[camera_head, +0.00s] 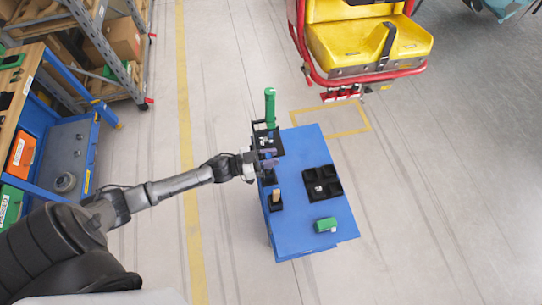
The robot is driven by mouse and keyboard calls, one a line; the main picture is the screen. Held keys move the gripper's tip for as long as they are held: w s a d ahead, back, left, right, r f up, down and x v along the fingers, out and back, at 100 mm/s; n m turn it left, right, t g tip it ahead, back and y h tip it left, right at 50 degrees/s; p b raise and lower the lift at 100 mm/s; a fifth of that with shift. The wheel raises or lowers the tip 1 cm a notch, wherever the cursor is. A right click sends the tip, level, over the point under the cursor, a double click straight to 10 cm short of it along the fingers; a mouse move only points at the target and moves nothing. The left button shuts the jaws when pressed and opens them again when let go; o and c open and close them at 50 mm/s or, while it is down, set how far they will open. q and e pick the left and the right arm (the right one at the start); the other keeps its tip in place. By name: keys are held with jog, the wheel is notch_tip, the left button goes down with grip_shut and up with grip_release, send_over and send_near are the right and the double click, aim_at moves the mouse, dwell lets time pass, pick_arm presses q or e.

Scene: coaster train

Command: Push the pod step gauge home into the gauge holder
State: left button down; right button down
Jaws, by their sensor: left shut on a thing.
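My left gripper (264,164) reaches in from the left to the back left part of the blue cart top. It is shut on a small dark purplish piece (268,152), which looks like the pod step gauge; the fingers hide much of it. Small black holders (268,178) stand along the cart's left edge, close to and partly under the gripper. I cannot tell which is the gauge holder, or how deep the gauge sits. My right gripper is not in view.
The blue cart top (297,222) carries a green upright tool (270,107) in a black stand behind the gripper. It also carries a wooden-handled item (276,196), a black compartment tray (322,183) and a green block (325,224).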

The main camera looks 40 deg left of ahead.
pick_arm(q)
jog(key=shift+f+b, duration=0.45)
jog(key=shift+f, duration=0.2)
jog(key=shift+f+b, duration=0.3)
jog(key=shift+f, duration=0.2)
jog(key=shift+f+b, duration=0.5)
jog(key=shift+f, duration=0.1)
jog(key=c, duration=0.8)
grip_release()
jog(key=shift+c, duration=0.2)
jog(key=shift+o, duration=0.3)
jog(key=o, duration=0.7)
jog(key=shift+o, duration=0.2)
